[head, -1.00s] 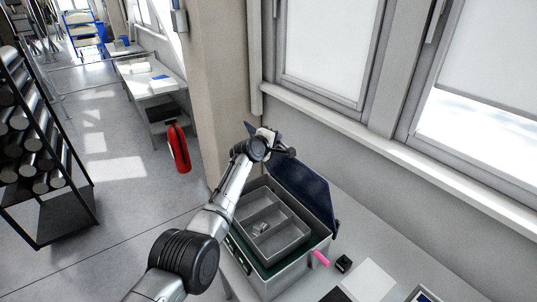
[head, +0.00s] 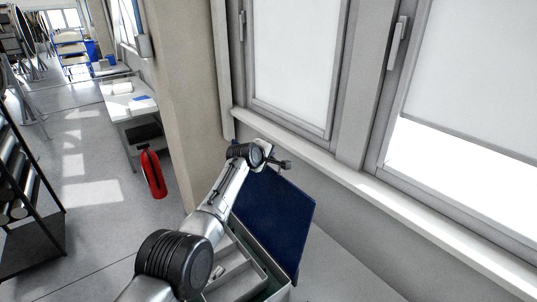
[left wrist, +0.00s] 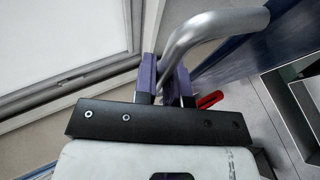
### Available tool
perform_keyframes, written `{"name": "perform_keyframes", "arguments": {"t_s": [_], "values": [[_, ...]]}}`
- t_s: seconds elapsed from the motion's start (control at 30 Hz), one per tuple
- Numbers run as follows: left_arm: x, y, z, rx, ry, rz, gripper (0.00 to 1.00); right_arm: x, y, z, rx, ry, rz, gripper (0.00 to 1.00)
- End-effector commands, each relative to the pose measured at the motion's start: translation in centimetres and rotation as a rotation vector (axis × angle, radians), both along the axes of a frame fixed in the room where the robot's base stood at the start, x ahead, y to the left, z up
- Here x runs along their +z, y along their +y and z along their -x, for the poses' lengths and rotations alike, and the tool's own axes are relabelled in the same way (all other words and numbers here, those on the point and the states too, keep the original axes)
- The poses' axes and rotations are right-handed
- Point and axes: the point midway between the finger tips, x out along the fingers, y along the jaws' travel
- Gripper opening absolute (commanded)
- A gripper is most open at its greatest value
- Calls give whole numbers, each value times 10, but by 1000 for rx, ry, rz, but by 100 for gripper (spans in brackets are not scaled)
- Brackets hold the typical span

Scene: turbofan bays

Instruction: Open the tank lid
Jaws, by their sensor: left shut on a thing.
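The tank (head: 285,293) is a grey box on a light bench, with its dark blue lid (head: 275,220) standing raised on the window side. My left gripper (head: 284,165) is at the lid's upper edge. In the left wrist view my left gripper (left wrist: 165,85) has its purple fingers closed around a curved grey metal handle (left wrist: 215,28). The blue lid (left wrist: 238,62) shows beside the handle there. The tank's inner tray (head: 232,268) with its compartments shows partly behind my left arm. My right gripper is not in view.
A wall pillar (head: 180,110) and a window sill (head: 340,175) stand close behind the lid. A dark rack (head: 30,220) stands at left. The bench right of the tank looks clear.

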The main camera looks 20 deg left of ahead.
Motion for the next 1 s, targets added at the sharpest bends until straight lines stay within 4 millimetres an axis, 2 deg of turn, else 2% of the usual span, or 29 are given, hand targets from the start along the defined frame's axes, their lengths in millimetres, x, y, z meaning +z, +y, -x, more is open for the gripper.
{"name": "perform_keyframes", "arguments": {"t_s": [0.4,0.43,0.53,1.0], "values": [[-2,1,0,0,6,-4,0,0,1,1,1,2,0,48],[-2,1,0,0,6,-4,13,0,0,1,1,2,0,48],[-2,0,0,0,6,-4,22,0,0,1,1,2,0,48],[1,1,3,0,4,-4,22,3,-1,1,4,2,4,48]]}}
